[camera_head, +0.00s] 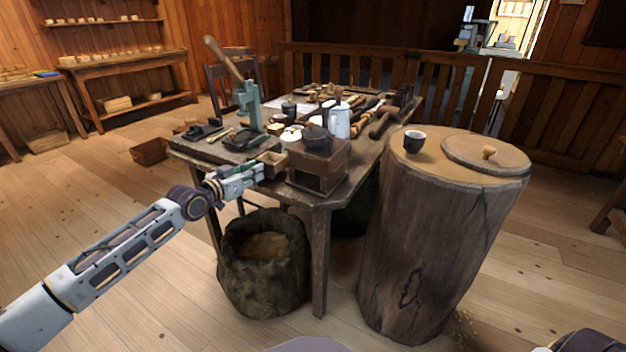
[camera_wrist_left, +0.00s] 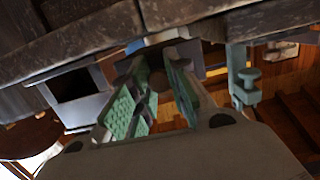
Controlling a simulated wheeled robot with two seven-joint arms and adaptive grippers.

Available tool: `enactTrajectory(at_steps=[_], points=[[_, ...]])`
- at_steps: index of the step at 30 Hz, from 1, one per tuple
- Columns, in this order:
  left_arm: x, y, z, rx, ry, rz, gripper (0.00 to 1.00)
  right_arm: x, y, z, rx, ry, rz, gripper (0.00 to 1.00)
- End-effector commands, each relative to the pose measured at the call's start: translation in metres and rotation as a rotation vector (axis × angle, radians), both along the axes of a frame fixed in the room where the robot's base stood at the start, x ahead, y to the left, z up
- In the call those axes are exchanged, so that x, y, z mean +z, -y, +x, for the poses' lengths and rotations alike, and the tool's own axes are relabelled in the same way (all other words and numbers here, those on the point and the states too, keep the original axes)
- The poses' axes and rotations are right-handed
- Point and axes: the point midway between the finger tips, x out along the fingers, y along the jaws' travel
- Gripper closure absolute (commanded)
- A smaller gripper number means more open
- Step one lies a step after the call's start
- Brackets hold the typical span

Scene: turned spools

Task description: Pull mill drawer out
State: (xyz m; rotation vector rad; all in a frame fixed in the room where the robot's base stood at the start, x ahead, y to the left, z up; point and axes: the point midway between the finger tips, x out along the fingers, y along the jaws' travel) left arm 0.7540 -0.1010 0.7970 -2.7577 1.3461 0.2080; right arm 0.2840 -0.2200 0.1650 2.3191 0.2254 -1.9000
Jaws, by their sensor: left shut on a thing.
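The mill (camera_head: 318,165), a dark wooden box with a dark round top, stands at the near corner of the workbench. Its small drawer (camera_head: 271,158) sticks out from the left side, and its pale inside shows. My left gripper (camera_head: 260,171) is at the drawer's outer end. In the left wrist view its green-padded fingers (camera_wrist_left: 158,92) are shut on a small round brown knob (camera_wrist_left: 157,78), which they partly hide. My right gripper is out of view.
The workbench (camera_head: 341,190) is crowded with tools, cups and a white pot (camera_head: 340,122). A green press (camera_head: 250,104) stands left of the mill. A sack (camera_head: 262,285) sits below, and a stump (camera_head: 430,240) with a dark cup (camera_head: 414,141) stands right.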

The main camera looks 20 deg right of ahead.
Motion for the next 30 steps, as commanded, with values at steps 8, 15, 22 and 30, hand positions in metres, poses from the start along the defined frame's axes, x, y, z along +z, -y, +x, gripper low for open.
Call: enactTrajectory(at_steps=[8,15,22,30], points=[[-0.009,0.0,0.0,0.0,0.0,-0.001,1.0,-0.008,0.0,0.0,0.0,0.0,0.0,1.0],[-0.014,0.0,0.0,0.0,0.001,-0.001,1.0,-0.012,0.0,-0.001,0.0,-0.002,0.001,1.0],[-0.014,0.0,0.0,0.0,0.001,-0.001,1.0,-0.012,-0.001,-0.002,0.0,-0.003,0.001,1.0],[-0.014,0.0,0.0,0.0,0.001,-0.001,0.58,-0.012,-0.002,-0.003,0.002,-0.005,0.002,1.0]])
